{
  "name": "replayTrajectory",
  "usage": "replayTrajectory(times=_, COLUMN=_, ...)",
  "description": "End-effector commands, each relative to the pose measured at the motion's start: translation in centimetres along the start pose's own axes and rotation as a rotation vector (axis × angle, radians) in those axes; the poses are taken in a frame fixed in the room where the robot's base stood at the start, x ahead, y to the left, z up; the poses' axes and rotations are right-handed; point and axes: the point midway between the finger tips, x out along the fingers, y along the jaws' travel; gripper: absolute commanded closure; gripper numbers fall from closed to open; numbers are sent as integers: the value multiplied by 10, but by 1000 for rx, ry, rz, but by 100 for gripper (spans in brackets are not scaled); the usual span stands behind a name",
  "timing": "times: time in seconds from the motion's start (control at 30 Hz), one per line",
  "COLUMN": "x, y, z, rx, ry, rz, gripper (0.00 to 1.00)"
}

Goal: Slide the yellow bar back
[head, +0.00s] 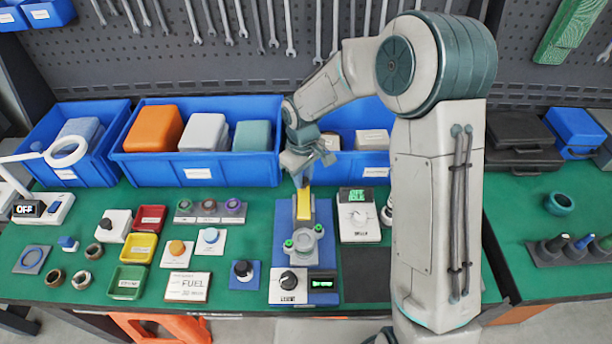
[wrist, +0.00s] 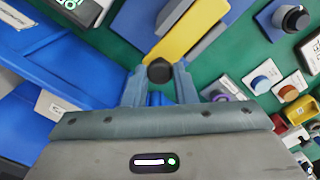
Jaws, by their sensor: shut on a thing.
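The yellow bar (head: 304,204) lies lengthwise on a grey block on the blue test base (head: 278,238), behind a round grey fixture (head: 304,240). In the wrist view the yellow bar (wrist: 188,30) runs from the top down to a black knob (wrist: 160,71) at its end. My gripper (head: 304,180) is at the bar's back end in the head view. In the wrist view my gripper (wrist: 160,80) has its two fingers closed around the black knob. The fingers hide part of the knob.
Blue bins (head: 200,172) stand along the back, close behind my gripper. A white device with a green display (head: 358,218) is just right of the base. Coloured trays, rings and knob boxes fill the table to the left. A dark mat (head: 366,272) lies bare at right.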

Motion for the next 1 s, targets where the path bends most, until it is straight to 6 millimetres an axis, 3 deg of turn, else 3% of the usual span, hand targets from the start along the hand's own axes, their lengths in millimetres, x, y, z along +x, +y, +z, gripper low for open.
replayTrajectory(times=0.2, x=-3, y=5, z=-3, rx=10, ry=18, rz=3, gripper=100)
replayTrajectory(times=0.23, x=-3, y=5, z=-3, rx=11, ry=19, rz=3, gripper=67)
replayTrajectory(times=0.3, x=-3, y=6, z=-2, rx=12, ry=18, rz=3, gripper=53)
replayTrajectory(times=0.67, x=-7, y=5, z=-1, rx=12, ry=14, rz=2, gripper=53)
replayTrajectory(times=0.77, x=-20, y=6, z=-1, rx=13, ry=16, rz=3, gripper=53)
replayTrajectory(times=1.0, x=-73, y=5, z=-2, rx=10, ry=20, rz=5, gripper=53)
